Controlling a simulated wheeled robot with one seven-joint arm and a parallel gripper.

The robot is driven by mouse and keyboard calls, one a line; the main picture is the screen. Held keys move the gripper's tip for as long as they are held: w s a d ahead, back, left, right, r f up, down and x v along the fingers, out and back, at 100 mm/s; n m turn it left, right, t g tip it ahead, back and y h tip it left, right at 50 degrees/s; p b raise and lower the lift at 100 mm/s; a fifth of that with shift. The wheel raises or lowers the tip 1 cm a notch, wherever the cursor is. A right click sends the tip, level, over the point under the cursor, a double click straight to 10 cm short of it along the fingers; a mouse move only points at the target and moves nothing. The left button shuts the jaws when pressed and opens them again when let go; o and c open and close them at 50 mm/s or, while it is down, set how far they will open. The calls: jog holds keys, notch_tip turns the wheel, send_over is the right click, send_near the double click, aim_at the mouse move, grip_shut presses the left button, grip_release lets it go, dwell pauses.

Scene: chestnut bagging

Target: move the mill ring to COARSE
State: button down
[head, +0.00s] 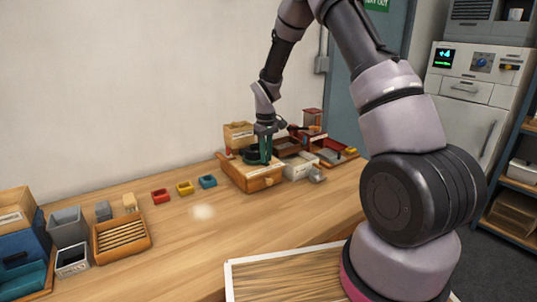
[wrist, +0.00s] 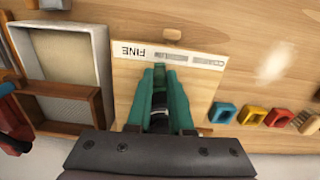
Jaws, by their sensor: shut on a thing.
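The mill is a wooden box (head: 250,178) on the counter, with a small knob on its front. In the wrist view its pale top (wrist: 205,85) carries a white label strip (wrist: 182,56) with FINE at the left and what looks like COARSE at the right; the middle word is too small to read. My gripper (head: 264,153) is over the mill, pointing down. In the wrist view its green fingers (wrist: 160,105) are shut on the dark mill ring (wrist: 160,123), which shows only partly between them. The ring's pointer is hidden, so its setting cannot be told.
Red, yellow and blue small holders (head: 184,187) stand left of the mill. A grey tray (wrist: 70,55) lies beside it in the wrist view. Bins and a slatted wooden tray (head: 121,238) stand further left. The counter's front middle is clear.

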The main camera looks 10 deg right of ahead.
jog(key=a+m, duration=0.1)
jog(key=m, duration=0.1)
jog(key=s+a+m, duration=0.1)
jog(key=m, duration=0.1)
jog(key=shift+a+m, duration=0.8)
jog(key=shift+m, duration=0.4)
jog(key=shift+a+m, duration=0.5)
jog(key=shift+m, duration=0.4)
jog(key=c, duration=0.8)
grip_release()
notch_tip(320, 180, up, 11)
jog(key=shift+a, duration=0.1)
